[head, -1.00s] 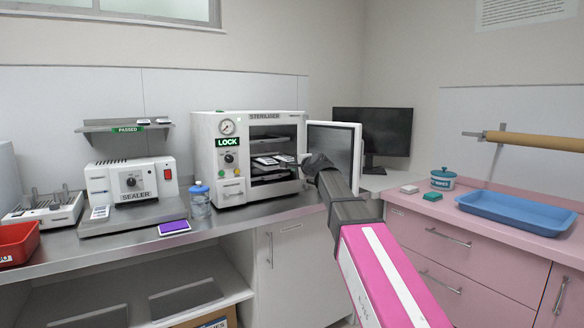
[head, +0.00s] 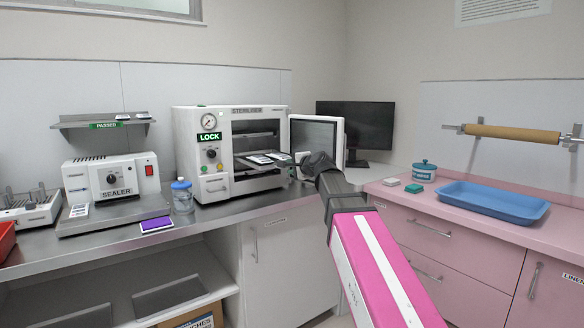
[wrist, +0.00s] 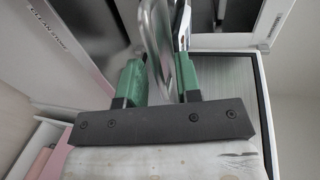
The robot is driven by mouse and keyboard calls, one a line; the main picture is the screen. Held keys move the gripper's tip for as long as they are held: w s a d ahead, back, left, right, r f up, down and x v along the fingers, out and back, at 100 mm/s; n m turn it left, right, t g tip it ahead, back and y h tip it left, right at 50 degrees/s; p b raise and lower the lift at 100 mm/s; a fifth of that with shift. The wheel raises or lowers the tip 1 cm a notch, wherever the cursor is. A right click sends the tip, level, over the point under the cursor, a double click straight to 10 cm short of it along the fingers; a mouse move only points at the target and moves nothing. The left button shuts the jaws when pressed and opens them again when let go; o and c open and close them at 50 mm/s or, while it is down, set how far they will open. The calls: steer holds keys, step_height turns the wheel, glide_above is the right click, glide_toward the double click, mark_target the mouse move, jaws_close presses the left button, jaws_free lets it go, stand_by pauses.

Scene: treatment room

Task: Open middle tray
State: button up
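The white steriliser (head: 188,150) stands on the steel counter with its door (head: 316,138) swung open to the right. The middle tray (head: 248,162) carries several pouches and sticks partly out of the chamber towards the door. Another tray (head: 256,134) is above it, inside. My gripper (head: 292,162) is at the tray's front, just left of the door. In the wrist view a curved metal handle (wrist: 158,45) runs between my green fingers (wrist: 160,80), which are close on it. The contact itself is partly hidden.
The open door stands close behind and right of my gripper. A water bottle (head: 182,196), a purple pad (head: 157,224) and a sealer (head: 112,180) are to the left. A blue tray (head: 493,202) lies on the pink counter (head: 400,194) at right.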

steer(key=v, duration=1)
steer(key=shift+s+d+r, duration=0.15)
steer(key=shift+s+d, duration=0.05)
steer(key=shift+s, duration=0.15)
steer(key=s+d+f+n+g+h, duration=0.2)
steer(key=f+n+g, duration=0.1)
steer(key=f, duration=1.1)
steer(key=s+d+f+n+g+h, duration=0.1)
steer(key=d+f+n+g+h, duration=0.15)
steer(key=f, duration=1.05)
steer(key=s+d+f+n+g+h, duration=0.1)
steer(key=s+d+f+n+g, duration=0.1)
steer(key=s+f, duration=0.3)
steer(key=s+d+f+n+g+h, duration=0.1)
steer(key=s+d+f+g+h, duration=0.1)
steer(key=f, duration=0.9)
steer(key=s+d+f+n+g+h, duration=0.1)
steer(key=s+d+f+n+g, duration=0.1)
steer(key=s+f, duration=0.5)
steer(key=shift+s+d+f+n+g, duration=0.35)
steer(key=shift+f+g, duration=0.25)
steer(key=shift+g, duration=0.15)
